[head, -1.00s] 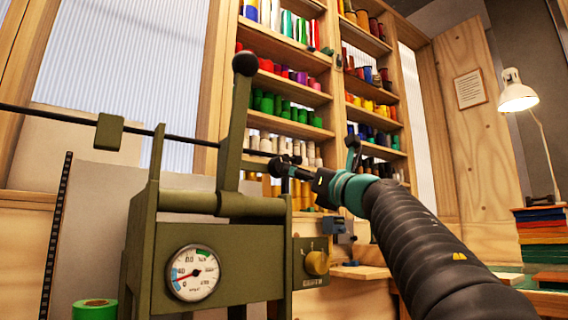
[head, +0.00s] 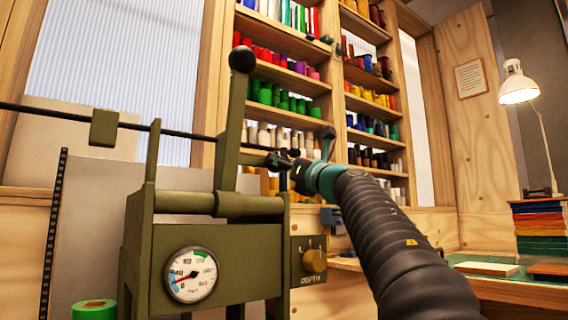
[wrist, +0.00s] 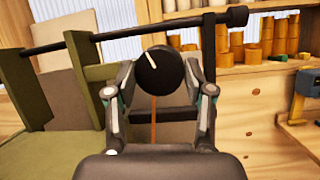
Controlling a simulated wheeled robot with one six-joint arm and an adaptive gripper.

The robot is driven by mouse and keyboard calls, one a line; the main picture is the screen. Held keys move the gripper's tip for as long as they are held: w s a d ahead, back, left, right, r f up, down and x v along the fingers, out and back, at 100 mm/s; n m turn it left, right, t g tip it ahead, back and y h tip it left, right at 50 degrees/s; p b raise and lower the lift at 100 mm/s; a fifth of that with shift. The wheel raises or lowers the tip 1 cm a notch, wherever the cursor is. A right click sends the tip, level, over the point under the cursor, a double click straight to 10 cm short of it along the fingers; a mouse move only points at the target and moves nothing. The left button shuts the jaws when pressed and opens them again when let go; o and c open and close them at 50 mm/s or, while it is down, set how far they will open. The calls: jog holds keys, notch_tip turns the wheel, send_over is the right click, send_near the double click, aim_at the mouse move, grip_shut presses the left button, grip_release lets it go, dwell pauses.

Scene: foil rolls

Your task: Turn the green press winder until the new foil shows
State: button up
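The green press (head: 215,245) stands at the left of the head view, its upright lever topped by a black ball. The winder shows in the wrist view as a round black knob (wrist: 160,70) with a pale mark tilted to the upper left. My gripper (wrist: 160,75) has one finger on each side of this knob, close against it; the exact contact is hard to see. In the head view my gripper (head: 286,166) is at the press's right side, above the depth knob (head: 314,261). A thin copper-brown strip (wrist: 153,125) shows below the winder. The foil itself is not clearly visible.
A dark horizontal bar (wrist: 135,30) crosses above my gripper. A dial gauge (head: 191,274) is on the press front, and a green roll (head: 94,309) lies at lower left. Shelves of coloured rolls (head: 285,98) stand behind. A lamp (head: 517,88) and stacked boards (head: 540,232) are at right.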

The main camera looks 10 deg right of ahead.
jog(key=shift+c, duration=0.8)
jog(key=shift+m, duration=0.5)
jog(key=shift+s+a+r+m+h+p, duration=0.1)
jog(key=shift+m+h+p, duration=0.2)
jog(key=shift+m+h, duration=1.65)
jog(key=shift+w+a+f+m+h+p, duration=0.1)
jog(key=shift+m+h+p, duration=0.4)
jog(key=shift+m, duration=2.6)
jog(key=shift+s+a+r+m+h+p, duration=0.1)
jog(key=shift+m+h, duration=1.45)
jog(key=shift+m, duration=1.6)
